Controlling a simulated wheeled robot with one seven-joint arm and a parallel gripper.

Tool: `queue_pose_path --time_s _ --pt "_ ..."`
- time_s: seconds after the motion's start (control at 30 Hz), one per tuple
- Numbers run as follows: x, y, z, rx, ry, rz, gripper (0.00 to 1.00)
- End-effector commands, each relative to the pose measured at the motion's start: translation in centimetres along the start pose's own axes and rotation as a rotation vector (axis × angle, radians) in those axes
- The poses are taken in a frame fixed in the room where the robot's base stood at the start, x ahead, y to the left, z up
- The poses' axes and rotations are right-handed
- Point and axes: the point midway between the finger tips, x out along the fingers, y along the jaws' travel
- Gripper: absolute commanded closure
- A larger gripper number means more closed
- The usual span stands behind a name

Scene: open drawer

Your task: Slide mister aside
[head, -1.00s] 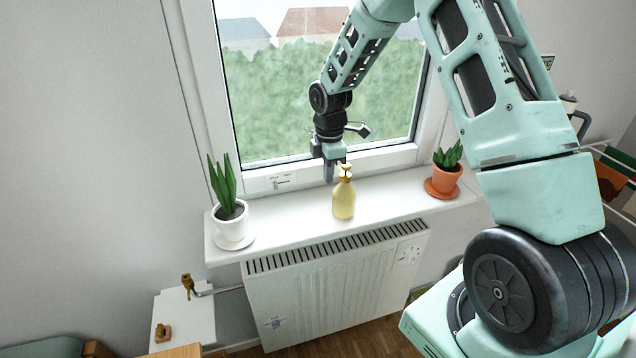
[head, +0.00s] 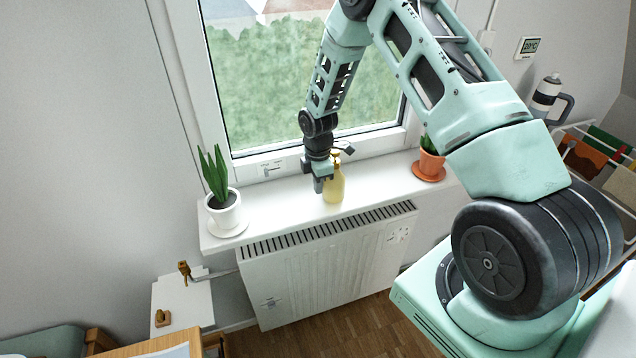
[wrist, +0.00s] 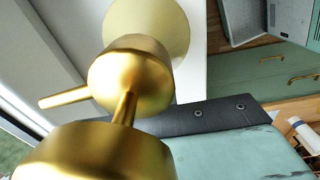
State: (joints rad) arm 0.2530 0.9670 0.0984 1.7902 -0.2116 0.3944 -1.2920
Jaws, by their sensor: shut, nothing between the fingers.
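The mister (head: 335,187), a pale yellow bottle with a gold spray top, stands upright on the white windowsill (head: 275,214) above the radiator. My gripper (head: 319,190) is shut and empty, just left of the mister and low over the sill; its fingers overlap the bottle's left edge in the head view. I cannot tell whether they touch. In the wrist view the mister's gold top (wrist: 130,75) fills the left and middle, with the pale body below it, close beside my gripper's edge.
A snake plant in a white pot (head: 224,213) stands at the sill's left end. A succulent in a terracotta pot (head: 430,165) stands right of the mister. The sill is clear between the white pot and my gripper. The window (head: 290,90) rises behind.

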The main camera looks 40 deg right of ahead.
Motion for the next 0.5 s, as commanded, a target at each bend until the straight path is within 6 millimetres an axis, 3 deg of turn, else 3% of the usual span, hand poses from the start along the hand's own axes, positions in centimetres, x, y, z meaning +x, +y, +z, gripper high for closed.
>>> queue_pose_path --time_s 0.17,0.5 --pt "0.1 0.1 1.9 0.006 0.000 0.000 1.00" --pt "0.1 0.0 11.5 0.009 0.000 0.000 1.00"
